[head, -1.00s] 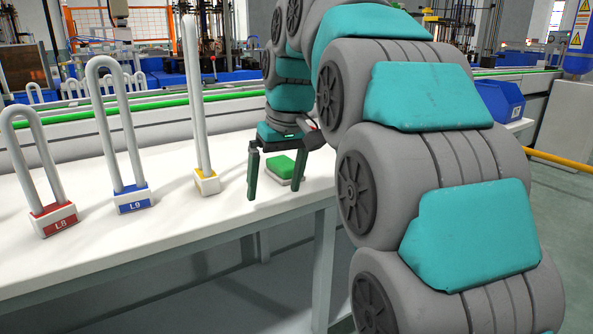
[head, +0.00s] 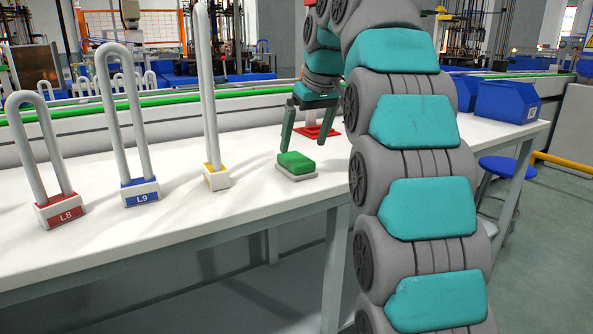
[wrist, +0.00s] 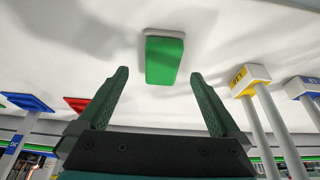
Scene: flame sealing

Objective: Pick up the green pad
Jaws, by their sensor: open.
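The green pad (head: 295,162) lies on a thin pale base (head: 297,174) on the white table, near its front edge. In the wrist view the green pad (wrist: 164,60) sits ahead of the fingertips, roughly centred between them. My gripper (head: 312,152) is open and empty, with its fingers pointing down behind and above the pad. In the wrist view my gripper (wrist: 160,73) shows both fingers spread apart and not touching the pad.
U-shaped tubes on a red base (head: 62,212), a blue base (head: 141,193) and a yellow base (head: 216,178) stand left of the pad. A red flat base (head: 316,131) lies behind it. Blue bins (head: 507,101) stand at the table's right. The table around the pad is clear.

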